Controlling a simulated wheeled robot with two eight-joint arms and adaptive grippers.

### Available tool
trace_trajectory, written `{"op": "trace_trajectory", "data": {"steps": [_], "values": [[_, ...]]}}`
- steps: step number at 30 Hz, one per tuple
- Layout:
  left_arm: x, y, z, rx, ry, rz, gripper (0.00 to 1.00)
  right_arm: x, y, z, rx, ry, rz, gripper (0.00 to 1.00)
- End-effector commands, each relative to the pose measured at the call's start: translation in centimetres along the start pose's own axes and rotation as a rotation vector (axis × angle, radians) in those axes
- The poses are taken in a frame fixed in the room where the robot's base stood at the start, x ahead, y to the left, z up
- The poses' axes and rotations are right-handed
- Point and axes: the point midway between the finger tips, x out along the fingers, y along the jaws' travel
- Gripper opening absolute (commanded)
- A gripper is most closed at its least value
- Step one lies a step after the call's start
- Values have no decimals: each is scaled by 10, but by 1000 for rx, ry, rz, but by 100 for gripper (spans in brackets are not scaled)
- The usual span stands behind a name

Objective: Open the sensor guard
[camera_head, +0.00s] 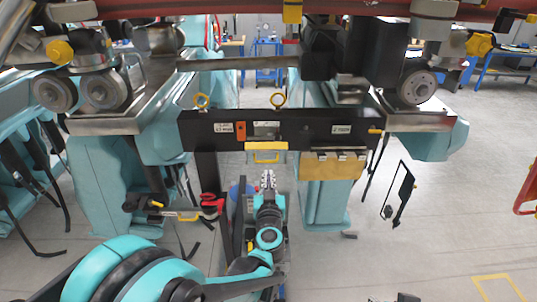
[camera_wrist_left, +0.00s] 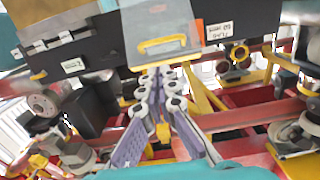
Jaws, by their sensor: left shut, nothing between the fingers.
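The sensor guard appears to be the grey plate (camera_head: 266,130) at the middle of a black crossbeam (camera_head: 205,121). It looks flat against the beam, but its exact position is hard to tell. A yellow handle (camera_head: 266,158) shows at its lower side. In the left wrist view the grey plate (camera_wrist_left: 160,22) and its yellow handle (camera_wrist_left: 162,44) lie just beyond my fingertips. My left gripper (camera_head: 268,176) is below the handle, pointing up at it, shut and empty. Its fingers also show in the left wrist view (camera_wrist_left: 160,76), apart from the handle.
An orange part (camera_head: 241,131) sits left of the plate. A tan bracket (camera_head: 333,165) hangs at the right. Teal supports (camera_head: 325,205) flank the space, and open grey floor (camera_head: 450,220) lies to the right.

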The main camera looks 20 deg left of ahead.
Motion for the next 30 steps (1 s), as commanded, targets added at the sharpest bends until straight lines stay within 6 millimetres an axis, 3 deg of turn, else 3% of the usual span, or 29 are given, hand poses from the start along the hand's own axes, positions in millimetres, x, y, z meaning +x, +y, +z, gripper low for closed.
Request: {"op": "trace_trajectory", "data": {"steps": [16, 21, 30], "values": [[85, -1, 0, 1, 0, -1, 0, -9, 0, -6, 0, 0, 0, 40], [96, 0, 1, 0, 0, -1, 0, -10, 0, -7, 0, 0, 0, 40], [97, 0, 1, 1, 0, 0, 0, -10, 0, -7, 0, 0, 0, 40]]}}
